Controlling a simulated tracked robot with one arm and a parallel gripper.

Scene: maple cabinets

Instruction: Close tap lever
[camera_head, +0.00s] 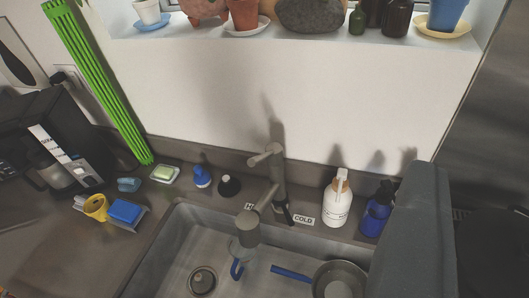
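The grey tap (278,183) stands behind the sink (178,238) near the middle of the view. Its lever (264,156) is at the top of the tap body and points left. The spout (258,213) reaches forward and down over the basin. A pale bluish patch shows under the spout end; I cannot tell whether it is water. A dark grey block at the lower right looks like part of my own arm or gripper, apart from the tap in the picture. No pair of fingertips can be made out, and nothing is seen touching the lever.
A white pump bottle (338,203) and a blue bottle (376,212) stand right of the tap. A pan (340,280) lies in the sink. A tall green slotted strip (100,85) stands at left. Pots line the window sill (290,47). Bare wall is behind the tap.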

